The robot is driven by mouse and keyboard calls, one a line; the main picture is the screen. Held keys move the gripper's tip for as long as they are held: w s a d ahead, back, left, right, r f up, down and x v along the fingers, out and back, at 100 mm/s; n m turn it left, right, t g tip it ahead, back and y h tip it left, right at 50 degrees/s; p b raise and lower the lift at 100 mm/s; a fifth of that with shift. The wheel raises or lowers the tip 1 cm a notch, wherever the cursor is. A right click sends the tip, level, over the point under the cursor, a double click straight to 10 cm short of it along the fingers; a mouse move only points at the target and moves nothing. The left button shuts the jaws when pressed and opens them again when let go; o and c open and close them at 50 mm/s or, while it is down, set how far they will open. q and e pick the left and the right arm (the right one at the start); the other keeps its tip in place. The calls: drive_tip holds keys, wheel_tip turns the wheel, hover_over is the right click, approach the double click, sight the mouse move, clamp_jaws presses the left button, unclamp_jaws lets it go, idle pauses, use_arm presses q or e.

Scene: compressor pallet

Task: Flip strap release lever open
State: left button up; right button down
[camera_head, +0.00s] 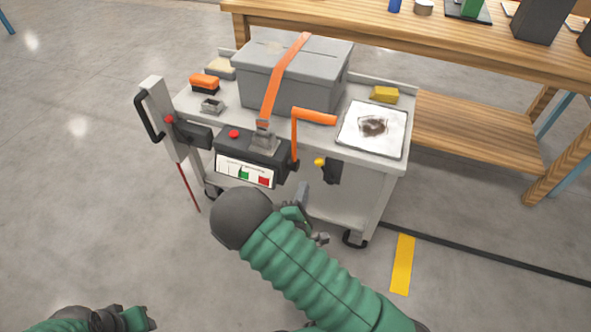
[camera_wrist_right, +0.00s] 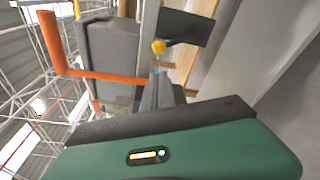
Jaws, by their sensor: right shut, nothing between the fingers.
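An orange strap (camera_head: 284,75) runs over a grey lidded box (camera_head: 330,67) on the cart and down to a metal buckle (camera_head: 264,137) at the cart's front. An orange L-shaped lever (camera_head: 313,117) stands just right of the buckle; it also shows in the right wrist view (camera_wrist_right: 90,75). Which of these is the release lever I cannot tell for sure. My right gripper (camera_head: 303,197) is shut and empty, below and in front of the lever, apart from it. In the right wrist view its fingers (camera_wrist_right: 160,88) point toward the cart front. My left gripper (camera_head: 135,318) is at the lower left, its fingers unclear.
The grey cart (camera_head: 390,165) carries a control panel (camera_head: 245,172) and a yellow knob (camera_head: 320,161) on its front. A white stained cloth (camera_head: 374,128), yellow block (camera_head: 384,94) and orange-black block (camera_head: 204,83) lie on top. A wooden workbench (camera_head: 420,35) stands behind. Floor at left is clear.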

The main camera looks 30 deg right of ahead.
sight(324, 171)
drive_tip(key=b+x, duration=0.4)
drive_tip(key=x, duration=0.6)
drive_tip(key=shift+d, duration=0.15)
drive_tip(key=shift+d, duration=0.1)
